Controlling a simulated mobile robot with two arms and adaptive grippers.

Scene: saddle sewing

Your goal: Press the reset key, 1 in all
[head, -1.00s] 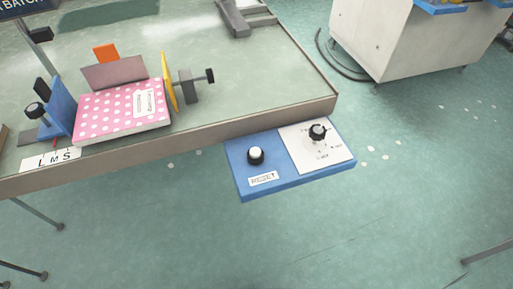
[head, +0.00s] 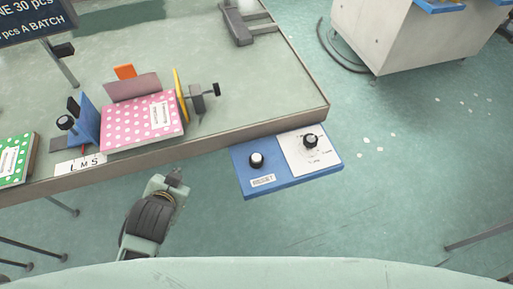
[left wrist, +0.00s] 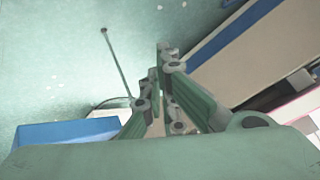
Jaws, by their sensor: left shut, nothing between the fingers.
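The reset key (head: 256,159) is a round black button with a white top. It stands on a blue panel (head: 242,183) at the table's front edge, just above a RESET label (head: 263,181). My left gripper (head: 176,175) is in front of the table edge, left of the panel and apart from the key. In the left wrist view the fingers (left wrist: 165,62) are together and empty. A blue panel surface (left wrist: 60,133) shows at lower left there; the key itself cannot be made out. My right gripper is not in view.
A black dial (head: 311,140) sits on the panel's white plate, right of the key. On the table (head: 230,95) are a pink dotted pad (head: 135,125) in a clamp fixture and a green dotted pad (head: 14,162). The floor in front of the panel is clear.

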